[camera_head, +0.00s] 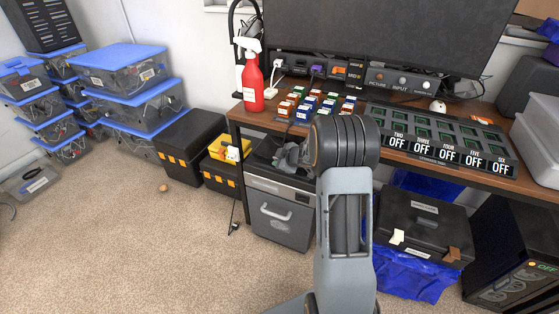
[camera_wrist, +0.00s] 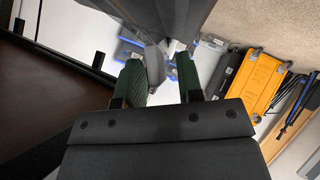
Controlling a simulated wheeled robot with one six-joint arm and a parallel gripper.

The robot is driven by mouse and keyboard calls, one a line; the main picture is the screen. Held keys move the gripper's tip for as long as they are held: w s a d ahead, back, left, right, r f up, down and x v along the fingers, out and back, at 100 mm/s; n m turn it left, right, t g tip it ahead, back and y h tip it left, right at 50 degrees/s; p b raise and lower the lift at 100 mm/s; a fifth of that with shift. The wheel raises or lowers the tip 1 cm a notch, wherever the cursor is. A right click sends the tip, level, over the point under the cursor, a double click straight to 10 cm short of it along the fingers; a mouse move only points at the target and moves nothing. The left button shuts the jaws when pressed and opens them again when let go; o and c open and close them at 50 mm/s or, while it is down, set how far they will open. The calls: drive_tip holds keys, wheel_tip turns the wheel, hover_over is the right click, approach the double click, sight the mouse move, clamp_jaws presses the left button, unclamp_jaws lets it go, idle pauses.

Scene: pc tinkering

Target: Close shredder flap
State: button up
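The shredder (camera_head: 283,213) is a grey unit with a handle on its front, standing under the left end of the desk. Its dark top is partly hidden behind my arm and the desk edge, so I cannot clearly make out the flap's angle. My gripper (camera_head: 291,156) is at the shredder's top, partly hidden by my arm. In the wrist view my gripper (camera_wrist: 160,78) has its two green fingers apart. A dark grey panel (camera_wrist: 172,12), perhaps the flap, is just beyond the fingertips. A small grey rounded part (camera_wrist: 155,62) shows between the fingers, close to the left one; I cannot tell whether they touch.
The desk (camera_head: 350,122) overhangs the shredder, with a red spray bottle (camera_head: 252,82) on its left corner. A yellow box (camera_head: 225,149) and black cases (camera_head: 188,140) stand to the left. A black box (camera_head: 425,220) is right. Carpet (camera_head: 120,240) is clear at front left.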

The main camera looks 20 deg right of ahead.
clamp_jaws()
